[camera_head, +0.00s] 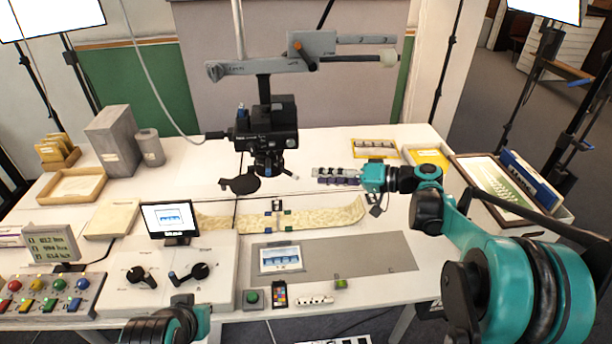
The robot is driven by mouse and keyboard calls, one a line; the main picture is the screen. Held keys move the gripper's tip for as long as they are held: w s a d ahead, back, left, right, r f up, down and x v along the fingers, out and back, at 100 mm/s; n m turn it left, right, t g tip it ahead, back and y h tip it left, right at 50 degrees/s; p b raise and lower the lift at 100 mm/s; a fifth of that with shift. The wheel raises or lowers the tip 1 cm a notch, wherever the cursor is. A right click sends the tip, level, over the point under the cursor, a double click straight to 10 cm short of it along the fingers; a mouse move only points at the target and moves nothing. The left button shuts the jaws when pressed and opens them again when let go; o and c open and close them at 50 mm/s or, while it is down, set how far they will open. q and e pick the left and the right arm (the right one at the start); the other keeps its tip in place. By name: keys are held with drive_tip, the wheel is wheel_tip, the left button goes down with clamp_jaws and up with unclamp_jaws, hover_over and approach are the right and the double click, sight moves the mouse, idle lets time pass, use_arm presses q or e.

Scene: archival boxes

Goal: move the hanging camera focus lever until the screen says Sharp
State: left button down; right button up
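The hanging camera (268,128) is a black body on an overhead arm, pointing down over the table. A small lever with a pale tip (290,174) sticks out to the right of its lens; I take it as the focus lever. The small screen (170,217) at left shows a blue picture; its writing is too small to read. My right gripper (318,176) reaches in from the right, its fingers pointing left toward the lever, with a gap between. It seems empty; the finger spacing is unclear. Part of my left arm shows at the bottom left; its gripper is out of view.
A pale strip (330,214) lies below the camera. A grey mat (375,258) with a picture card is in front. Knobs (190,275) and a button panel (45,293) stand at left. Trays (75,185) line the table's sides.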

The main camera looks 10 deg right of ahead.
drive_tip(key=v, duration=0.2)
drive_tip(key=shift+s+d, duration=0.15)
drive_tip(key=shift+d, duration=0.1)
idle(0.6)
drive_tip(key=s+a+f+m+g+h+b, duration=0.1)
drive_tip(key=s+a+f+m+h+b, duration=0.2)
drive_tip(key=s+f+h, duration=0.85)
drive_tip(key=s+d+f+n+h+b, duration=0.1)
drive_tip(key=s+d+f+b, duration=0.1)
drive_tip(key=s, duration=0.5)
drive_tip(key=s+d+f+t+h+b, duration=0.1)
drive_tip(key=s+d+f+b, duration=0.1)
drive_tip(key=s+d+f, duration=0.2)
drive_tip(key=s+f, duration=0.1)
drive_tip(key=s, duration=0.2)
drive_tip(key=shift+d+f+n+t+h, duration=0.3)
drive_tip(key=shift+f+n+h, duration=0.05)
drive_tip(key=shift+f+n, duration=0.05)
